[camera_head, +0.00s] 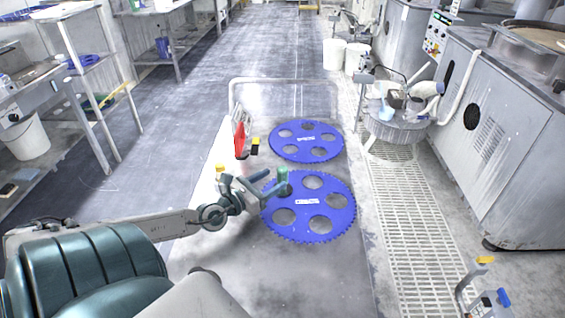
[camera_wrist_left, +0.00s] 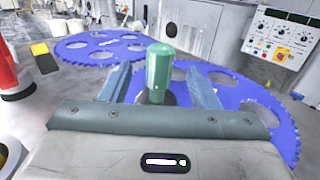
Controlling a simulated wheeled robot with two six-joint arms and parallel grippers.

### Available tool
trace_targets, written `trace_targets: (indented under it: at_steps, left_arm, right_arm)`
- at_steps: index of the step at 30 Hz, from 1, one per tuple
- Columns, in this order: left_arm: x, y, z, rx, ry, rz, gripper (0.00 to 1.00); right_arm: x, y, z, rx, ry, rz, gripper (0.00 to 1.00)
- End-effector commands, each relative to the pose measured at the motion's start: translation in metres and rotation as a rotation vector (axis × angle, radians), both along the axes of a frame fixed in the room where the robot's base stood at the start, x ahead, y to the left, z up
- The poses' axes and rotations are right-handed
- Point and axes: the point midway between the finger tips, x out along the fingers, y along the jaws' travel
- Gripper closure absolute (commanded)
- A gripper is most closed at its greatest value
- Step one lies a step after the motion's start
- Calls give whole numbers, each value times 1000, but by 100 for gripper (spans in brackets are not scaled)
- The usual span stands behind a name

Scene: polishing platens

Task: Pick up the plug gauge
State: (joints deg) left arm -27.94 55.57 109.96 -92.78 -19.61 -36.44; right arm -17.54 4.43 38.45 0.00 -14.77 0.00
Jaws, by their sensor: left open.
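The plug gauge is a green upright cylinder with a dark lower part. It shows in the head view (camera_head: 283,174) and in the left wrist view (camera_wrist_left: 159,68). It stands at the left part of the nearer blue toothed disc (camera_head: 335,222). My left gripper (camera_head: 279,182) is open, low over that disc. In the left wrist view its two fingers (camera_wrist_left: 160,78) point forward on either side of the gauge, with gaps on both sides. The gauge's lower end is partly hidden by the gripper body there.
A second blue disc (camera_head: 306,152) lies behind the nearer one. A red object (camera_head: 239,140) and a yellow-black block (camera_head: 255,146) are left of it. A metal rail (camera_head: 283,80) stands at the back. A round metal stand (camera_head: 397,128) is at the right.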

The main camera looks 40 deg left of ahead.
Motion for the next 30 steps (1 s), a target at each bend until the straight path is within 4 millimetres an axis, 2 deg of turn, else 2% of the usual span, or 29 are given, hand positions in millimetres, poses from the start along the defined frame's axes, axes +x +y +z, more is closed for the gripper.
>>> trace_targets:
  at_steps: [14, 24, 26, 30]
  left_arm:
    - [46, -4, 2, -2, -3, 2, 45]
    - [51, -4, 1, 0, 1, 0, 45]
    - [51, -4, 1, -1, 1, 0, 55]
    - [51, -4, 1, -1, 0, 0, 82]
  right_arm:
    - [-6, -6, 9, -6, 4, 2, 64]
    - [-5, -6, 9, -6, 3, 2, 64]
    - [-5, -6, 9, -6, 3, 2, 64]
    - [-4, -5, 9, -5, 3, 1, 64]
